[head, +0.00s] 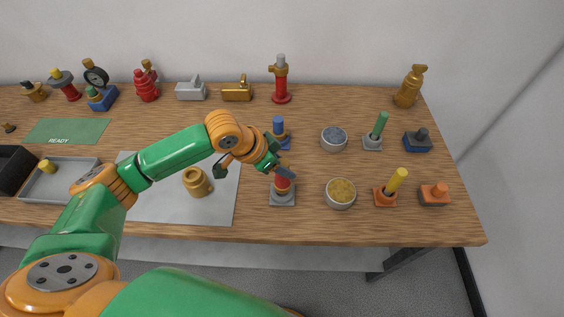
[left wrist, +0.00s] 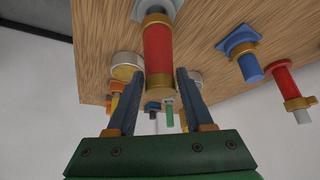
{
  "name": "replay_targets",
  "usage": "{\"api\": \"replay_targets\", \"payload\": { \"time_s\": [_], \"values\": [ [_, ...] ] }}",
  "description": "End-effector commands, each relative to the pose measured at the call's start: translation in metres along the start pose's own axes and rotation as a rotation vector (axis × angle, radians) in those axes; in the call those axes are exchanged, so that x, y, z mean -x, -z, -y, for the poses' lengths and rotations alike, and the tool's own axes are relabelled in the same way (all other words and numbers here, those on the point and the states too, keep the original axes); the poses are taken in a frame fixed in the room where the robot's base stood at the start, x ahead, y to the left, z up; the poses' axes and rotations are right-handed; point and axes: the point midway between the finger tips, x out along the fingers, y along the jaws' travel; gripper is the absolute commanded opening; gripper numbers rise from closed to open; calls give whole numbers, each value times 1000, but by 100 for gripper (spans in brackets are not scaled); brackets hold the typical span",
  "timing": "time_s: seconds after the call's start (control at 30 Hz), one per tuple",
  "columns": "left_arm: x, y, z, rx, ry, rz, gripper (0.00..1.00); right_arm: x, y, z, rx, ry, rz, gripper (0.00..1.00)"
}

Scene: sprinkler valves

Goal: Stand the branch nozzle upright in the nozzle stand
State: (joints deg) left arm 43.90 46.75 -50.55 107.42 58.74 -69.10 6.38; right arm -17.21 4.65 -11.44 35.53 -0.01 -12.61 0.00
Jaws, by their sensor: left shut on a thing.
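The branch nozzle (head: 284,183), red with brass bands, is upright over the grey square nozzle stand (head: 274,200). In the left wrist view the nozzle (left wrist: 158,55) lines up with the stand (left wrist: 154,5), a brass ring between them. Whether it is fully seated I cannot tell. My left gripper (head: 281,171) is shut on the nozzle's upper end, and its fingers (left wrist: 160,88) lie on both sides of it in the left wrist view. The fingers partly hide the nozzle's top in the head view. My right gripper is not in view.
A blue fitting (head: 278,125) stands close behind the gripper. Bowls (head: 340,205) (head: 334,146) and several coloured fittings stand to the right. A brass piece (head: 196,182) sits on a grey mat (head: 170,207) to the left. A red fitting (head: 281,88) stands at the back.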

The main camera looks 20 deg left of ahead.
Motion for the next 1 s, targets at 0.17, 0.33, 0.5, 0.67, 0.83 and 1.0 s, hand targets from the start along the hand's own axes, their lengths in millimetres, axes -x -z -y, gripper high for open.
{"api": "replay_targets", "payload": {
  "time_s": [0.17,0.33,0.5,0.67,0.83,1.0],
  "values": [
    [1,0,0,0,1,0,0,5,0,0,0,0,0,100],
    [0,0,0,0,1,0,0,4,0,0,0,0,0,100],
    [0,0,0,0,1,0,0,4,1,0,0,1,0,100],
    [-2,-1,0,0,1,0,0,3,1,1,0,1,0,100],
    [-6,-3,0,0,0,-1,0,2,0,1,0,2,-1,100],
    [-9,-5,0,-1,0,-1,0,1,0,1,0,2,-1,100]
  ]
}}
